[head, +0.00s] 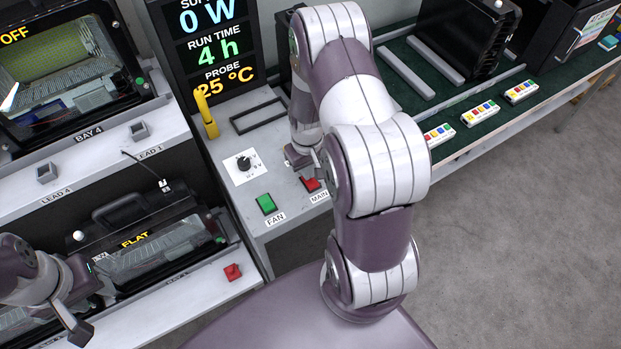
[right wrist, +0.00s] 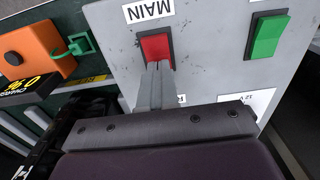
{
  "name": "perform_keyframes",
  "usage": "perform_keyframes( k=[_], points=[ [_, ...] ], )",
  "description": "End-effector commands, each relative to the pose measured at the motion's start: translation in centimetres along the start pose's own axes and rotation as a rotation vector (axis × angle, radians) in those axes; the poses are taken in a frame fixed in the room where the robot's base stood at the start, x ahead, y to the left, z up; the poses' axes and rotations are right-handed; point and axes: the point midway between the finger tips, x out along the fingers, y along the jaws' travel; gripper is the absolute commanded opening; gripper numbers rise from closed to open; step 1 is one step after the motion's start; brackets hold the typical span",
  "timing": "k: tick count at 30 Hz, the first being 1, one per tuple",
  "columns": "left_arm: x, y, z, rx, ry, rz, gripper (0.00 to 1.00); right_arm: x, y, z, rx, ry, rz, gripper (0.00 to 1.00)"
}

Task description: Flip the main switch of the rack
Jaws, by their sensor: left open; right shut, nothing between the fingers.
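The main switch is a red rocker (head: 311,184) above the MAIN label on the rack's light grey control panel (head: 240,200). In the right wrist view the red rocker (right wrist: 155,48) sits in a dark frame beside the MAIN label. My right gripper (right wrist: 158,68) is shut and empty. Its fingertips are at the lower edge of the red rocker in that view; I cannot tell whether they touch it. In the head view my right arm partly covers the area around the switch. My left gripper (head: 85,308) is open at the lower left, away from the panel.
A green FAN switch (head: 266,204), a black knob (head: 244,163) and a yellow handle (head: 206,115) are on the same panel. A display (head: 215,45) stands behind. Housings fill the left bays, with a red block (head: 233,272) on the lower ledge. An orange box (right wrist: 35,48) shows in the wrist view.

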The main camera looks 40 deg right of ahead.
Motion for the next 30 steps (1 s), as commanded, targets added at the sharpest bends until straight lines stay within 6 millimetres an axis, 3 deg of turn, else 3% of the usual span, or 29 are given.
perform_keyframes(
  k=[17, 30],
  points=[
    [-6.0, 0.0, -0.7, 0.0, 0.0, 0.0, 0.43, -6.7, 0.0, 0.0, 0.0, 0.0, 0.0, 0.0],
    [-5.9, 0.0, -0.7, 0.0, 0.0, 0.0, 0.43, -6.7, 0.0, 0.0, 0.0, 0.0, 0.0, 0.0]
  ],
)
